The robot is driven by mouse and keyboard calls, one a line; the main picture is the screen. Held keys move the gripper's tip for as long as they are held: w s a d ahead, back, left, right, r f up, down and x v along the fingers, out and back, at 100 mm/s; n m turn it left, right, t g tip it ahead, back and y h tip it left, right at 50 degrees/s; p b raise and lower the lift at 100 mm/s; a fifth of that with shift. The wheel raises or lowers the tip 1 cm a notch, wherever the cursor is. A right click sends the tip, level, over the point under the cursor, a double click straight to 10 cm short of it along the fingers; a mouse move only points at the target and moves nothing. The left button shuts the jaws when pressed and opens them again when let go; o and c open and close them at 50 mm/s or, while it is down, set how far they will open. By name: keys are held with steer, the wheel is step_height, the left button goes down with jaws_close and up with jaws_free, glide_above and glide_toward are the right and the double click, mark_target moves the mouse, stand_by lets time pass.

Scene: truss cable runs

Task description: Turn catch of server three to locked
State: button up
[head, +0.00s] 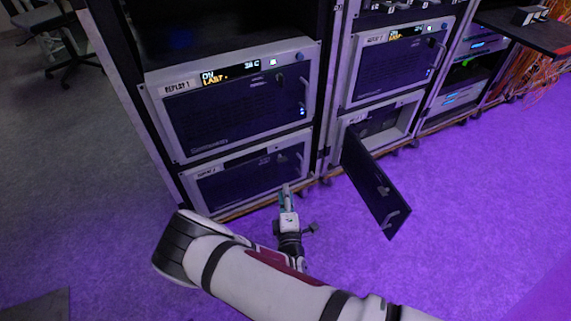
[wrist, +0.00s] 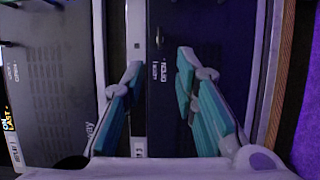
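My gripper (head: 287,195) is low in front of the bottom unit (head: 245,178) of the left rack, close to its right part. The unit's small name label is too small to read surely, so I cannot tell if it is server three. In the wrist view my gripper (wrist: 160,85) is open, with teal finger pads apart and nothing between them. A dark front panel (wrist: 205,25) lies beyond the fingers. A small catch (wrist: 159,38) shows on it, with small white lettering (wrist: 160,72) beside it. I cannot tell which position the catch is in.
The unit labelled Replay 1 (head: 235,100) sits above. To the right, a dark door (head: 375,185) hangs open from a lower unit and sticks out over the floor. Purple-lit carpet (head: 480,210) is clear at the right. A chair (head: 55,40) stands at the far left.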

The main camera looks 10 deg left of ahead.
steer(key=b+x, duration=0.4)
steer(key=x, duration=0.9)
steer(key=shift+w, duration=0.1)
jaws_close()
